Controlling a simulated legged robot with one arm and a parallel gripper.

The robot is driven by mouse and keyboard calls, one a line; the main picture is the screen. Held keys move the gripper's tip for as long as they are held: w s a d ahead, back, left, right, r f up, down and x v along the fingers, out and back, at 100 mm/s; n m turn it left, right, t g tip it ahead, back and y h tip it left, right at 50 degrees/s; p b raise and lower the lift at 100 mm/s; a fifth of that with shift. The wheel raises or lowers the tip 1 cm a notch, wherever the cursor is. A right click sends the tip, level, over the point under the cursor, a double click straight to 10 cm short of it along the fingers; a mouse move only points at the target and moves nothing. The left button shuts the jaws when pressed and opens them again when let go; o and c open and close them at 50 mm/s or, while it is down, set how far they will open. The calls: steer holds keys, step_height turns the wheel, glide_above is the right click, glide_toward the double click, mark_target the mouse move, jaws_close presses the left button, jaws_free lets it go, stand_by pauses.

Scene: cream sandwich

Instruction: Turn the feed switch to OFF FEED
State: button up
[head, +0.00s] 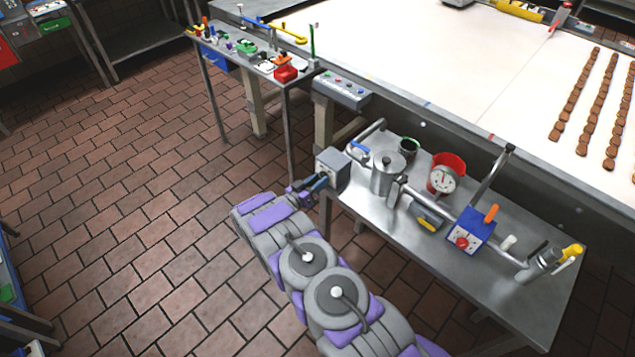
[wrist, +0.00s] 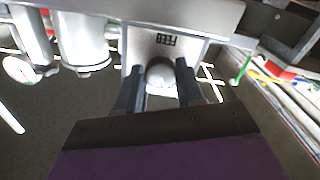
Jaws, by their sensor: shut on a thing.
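The feed switch is a grey box (head: 333,166) at the left end of the steel side table in the head view. In the wrist view its plate (wrist: 166,44) bears the word FEED, upside down, with a round grey knob (wrist: 160,73) below it. My gripper (head: 318,183) reaches the box face from the left in the head view. In the wrist view my gripper (wrist: 160,82) has one finger on each side of the knob and is shut on it. The fingers partly hide the knob, and I cannot read its setting or an OFF mark.
A button panel (head: 342,92) hangs on the conveyor (head: 430,70) above. The tiled floor to the left is clear.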

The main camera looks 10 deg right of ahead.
steer(key=shift+w+a+r+n, duration=0.15)
steer(key=shift+a+n, duration=0.05)
steer(key=shift+n, duration=0.2)
steer(key=o, duration=1)
steer(key=shift+o, duration=0.2)
steer(key=p+v, duration=0.2)
steer(key=v, duration=1.5)
steer(key=shift+a, duration=0.15)
